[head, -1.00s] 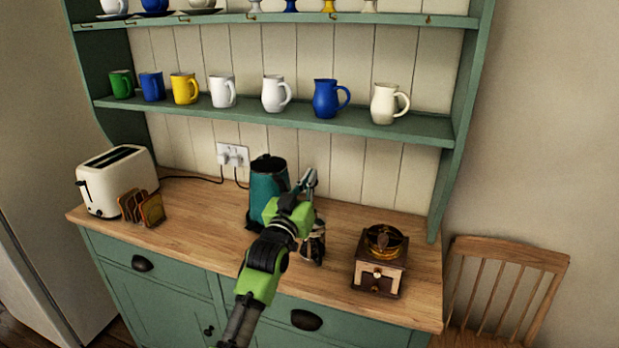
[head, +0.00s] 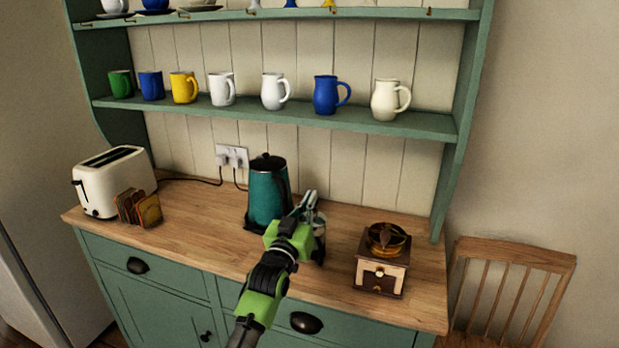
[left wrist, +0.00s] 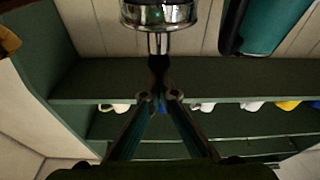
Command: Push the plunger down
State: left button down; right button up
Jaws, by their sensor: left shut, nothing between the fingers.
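A cafetiere (head: 320,242) stands on the wooden worktop, partly hidden behind my left gripper (head: 309,198). Its shiny metal lid (left wrist: 160,14) shows at the top edge of the upside-down left wrist view. A short bright piece of the plunger (left wrist: 158,43) sticks out from the lid toward my fingertips. My left gripper (left wrist: 160,75) is shut and empty, its fingertips together in line with the plunger's top. I cannot tell whether they touch it. My right gripper is not in view.
A teal kettle (head: 268,194) stands close behind on the left. A coffee grinder (head: 381,272) is to the right. A toaster (head: 115,180) and toast rack (head: 138,208) stand at the far left. A shelf (head: 290,117) of mugs runs above the back. The worktop's left middle is clear.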

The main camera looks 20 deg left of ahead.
pick_arm(q)
jog(key=shift+f, duration=0.35)
jog(key=r+p, duration=0.3)
jog(key=r, duration=0.1)
jog(key=shift+w+a, duration=0.15)
jog(key=shift+w, duration=0.2)
jog(key=s+f+b, duration=0.1)
jog(key=s+b, duration=0.1)
jog(key=s, duration=0.8)
jog(key=shift+a, duration=0.1)
